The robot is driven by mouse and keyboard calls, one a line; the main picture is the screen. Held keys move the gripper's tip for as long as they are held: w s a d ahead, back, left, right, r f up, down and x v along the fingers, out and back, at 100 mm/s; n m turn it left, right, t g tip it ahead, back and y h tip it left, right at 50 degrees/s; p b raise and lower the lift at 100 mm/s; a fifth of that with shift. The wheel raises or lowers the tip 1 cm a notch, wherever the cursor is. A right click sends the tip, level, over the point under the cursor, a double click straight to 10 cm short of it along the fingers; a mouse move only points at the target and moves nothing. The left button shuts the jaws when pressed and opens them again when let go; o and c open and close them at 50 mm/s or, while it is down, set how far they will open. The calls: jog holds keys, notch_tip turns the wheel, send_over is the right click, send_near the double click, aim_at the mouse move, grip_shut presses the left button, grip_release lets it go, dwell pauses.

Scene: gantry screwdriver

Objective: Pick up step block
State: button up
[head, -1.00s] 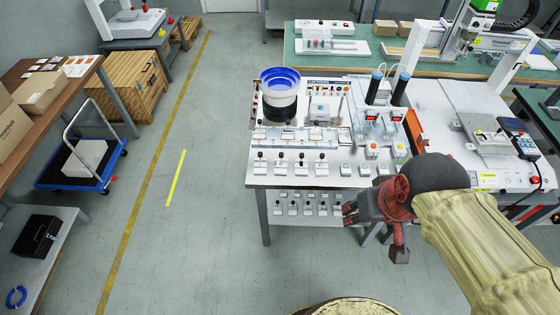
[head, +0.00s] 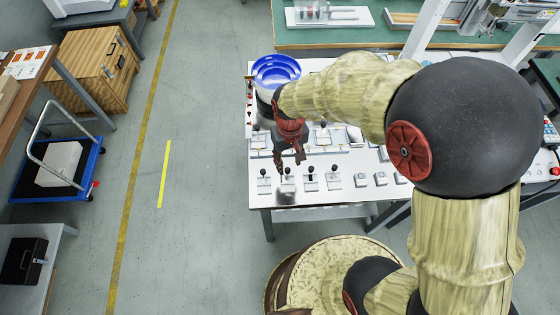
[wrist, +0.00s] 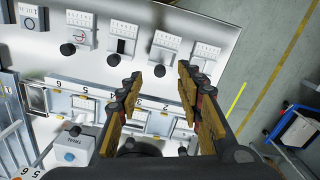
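Several small white blocks stand in a row along the table's front edge, some with black knobs; I cannot tell for certain which is the step block. One block (head: 287,186) with a black knob is just below my gripper (head: 284,165) in the head view. In the wrist view, my gripper (wrist: 160,74) is open and empty, its two fingers apart. That block (wrist: 166,47) lies just beyond the fingertips, its knob showing between them. Neighbouring blocks are a slotted one (wrist: 122,38) and one with a red mark (wrist: 78,29). The gripper does not appear to touch any.
A tray with numbered compartments (wrist: 70,101) lies beside and below the fingers in the wrist view. A blue-rimmed round bowl (head: 276,72) stands behind the gripper. My arm covers the table's right part. Open floor lies left of the table.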

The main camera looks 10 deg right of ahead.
aim_at(288, 169)
jog(key=shift+w+a+r, duration=0.15)
jog(key=shift+w+r, duration=0.05)
jog(key=shift+w, duration=0.35)
jog(key=shift+f, duration=0.25)
notch_tip(288, 169, down, 7)
jog(key=b, duration=0.3)
jog(key=shift+s+f+b, duration=0.1)
jog(key=shift+s+b, duration=0.05)
jog(key=shift+b, duration=0.15)
jog(key=shift+c, duration=0.8)
jog(key=c, duration=0.7)
grip_shut()
